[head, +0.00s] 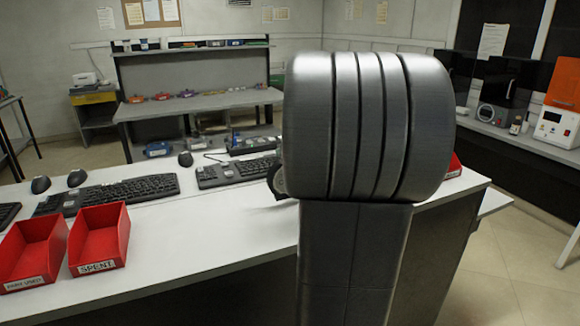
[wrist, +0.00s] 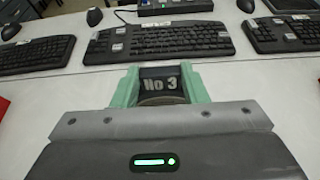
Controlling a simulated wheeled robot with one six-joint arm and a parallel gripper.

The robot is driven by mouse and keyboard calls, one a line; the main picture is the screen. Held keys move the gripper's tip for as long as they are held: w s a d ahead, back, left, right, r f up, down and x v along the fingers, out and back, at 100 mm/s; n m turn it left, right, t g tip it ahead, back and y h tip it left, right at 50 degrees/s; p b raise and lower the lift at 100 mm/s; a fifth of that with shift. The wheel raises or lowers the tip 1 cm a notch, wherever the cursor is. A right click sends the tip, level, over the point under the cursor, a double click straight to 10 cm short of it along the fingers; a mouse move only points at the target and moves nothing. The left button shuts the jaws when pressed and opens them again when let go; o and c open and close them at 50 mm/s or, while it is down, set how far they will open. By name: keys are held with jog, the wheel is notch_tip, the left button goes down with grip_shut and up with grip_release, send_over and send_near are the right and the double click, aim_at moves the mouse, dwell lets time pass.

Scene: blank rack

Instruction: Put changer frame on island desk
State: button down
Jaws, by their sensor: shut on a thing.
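In the wrist view my gripper (wrist: 160,73) has its two green fingers on either side of a dark piece marked "No 3", which I take for the changer frame (wrist: 161,86). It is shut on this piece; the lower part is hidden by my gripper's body. The white island desk (head: 190,235) runs across the head view, and its top also shows in the wrist view (wrist: 245,85) beyond the fingers. I cannot tell whether the piece touches the desk. In the head view my arm hides the gripper and the piece.
Keyboards (head: 130,190) (wrist: 160,40) and mice (head: 77,178) line the far side of the desk. Two red trays, one marked SPENT (head: 100,240), stand at its left. The desk's front strip is bare right of the trays. A workbench (head: 200,103) stands behind.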

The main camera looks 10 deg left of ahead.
jog(key=shift+f, duration=1.2)
jog(key=shift+b, duration=0.35)
jog(key=shift+f, duration=0.2)
jog(key=c, duration=0.9)
grip_release()
jog(key=shift+o, duration=0.2)
jog(key=shift+r, duration=0.1)
jog(key=p+v, duration=0.1)
jog(key=v, duration=1.1)
